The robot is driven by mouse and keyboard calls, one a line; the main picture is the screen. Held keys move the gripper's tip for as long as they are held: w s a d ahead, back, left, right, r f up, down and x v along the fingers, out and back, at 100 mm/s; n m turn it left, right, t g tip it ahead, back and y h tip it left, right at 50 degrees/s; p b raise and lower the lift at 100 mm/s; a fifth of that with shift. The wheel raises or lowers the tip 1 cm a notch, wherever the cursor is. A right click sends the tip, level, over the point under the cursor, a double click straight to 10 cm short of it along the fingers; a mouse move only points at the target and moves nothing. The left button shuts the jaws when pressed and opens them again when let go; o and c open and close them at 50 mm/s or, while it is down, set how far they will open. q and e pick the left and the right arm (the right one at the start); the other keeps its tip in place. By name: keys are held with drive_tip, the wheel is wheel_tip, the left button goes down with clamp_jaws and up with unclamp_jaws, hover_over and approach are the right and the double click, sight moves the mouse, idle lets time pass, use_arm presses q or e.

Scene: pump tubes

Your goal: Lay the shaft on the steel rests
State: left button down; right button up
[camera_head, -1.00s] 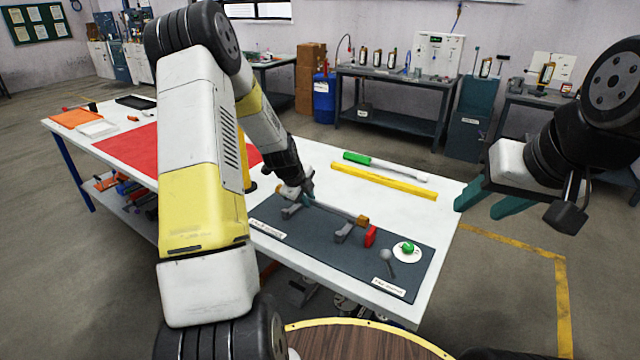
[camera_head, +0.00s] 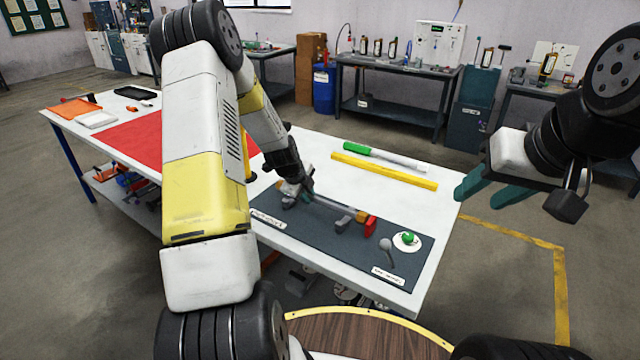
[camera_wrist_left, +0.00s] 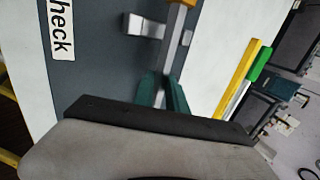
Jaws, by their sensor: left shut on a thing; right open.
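The shaft (camera_head: 332,205) is a slim grey rod with an orange piece at its right end. It lies lengthwise above the dark mat (camera_head: 320,238). My left gripper (camera_head: 308,192) is shut on the shaft toward its left part; the teal fingers straddle it in the left wrist view (camera_wrist_left: 163,92). One grey steel rest (camera_head: 344,223) is under the shaft's right part, and another (camera_head: 289,200) is near its left end, partly hidden by my gripper. The shaft is very close to the rests; I cannot tell whether it touches. My right gripper (camera_head: 472,190) is open and empty, right of the table.
A red block (camera_head: 370,227) stands by the shaft's right end. A grey round-headed piece (camera_head: 386,246) and a green object (camera_head: 408,238) on a white disc are further right. A yellow bar (camera_head: 385,171) and a green-handled rod (camera_head: 380,156) lie behind the mat.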

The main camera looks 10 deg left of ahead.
use_arm(q)
drive_tip(key=shift+f, duration=0.95)
drive_tip(key=c, duration=1.3)
unclamp_jaws()
drive_tip(key=shift+o, duration=0.2)
drive_tip(key=shift+f, duration=0.1)
drive_tip(key=shift+s+f, duration=0.1)
drive_tip(key=shift+s, duration=0.05)
drive_tip(key=v, duration=0.8)
drive_tip(key=shift+w, duration=0.25)
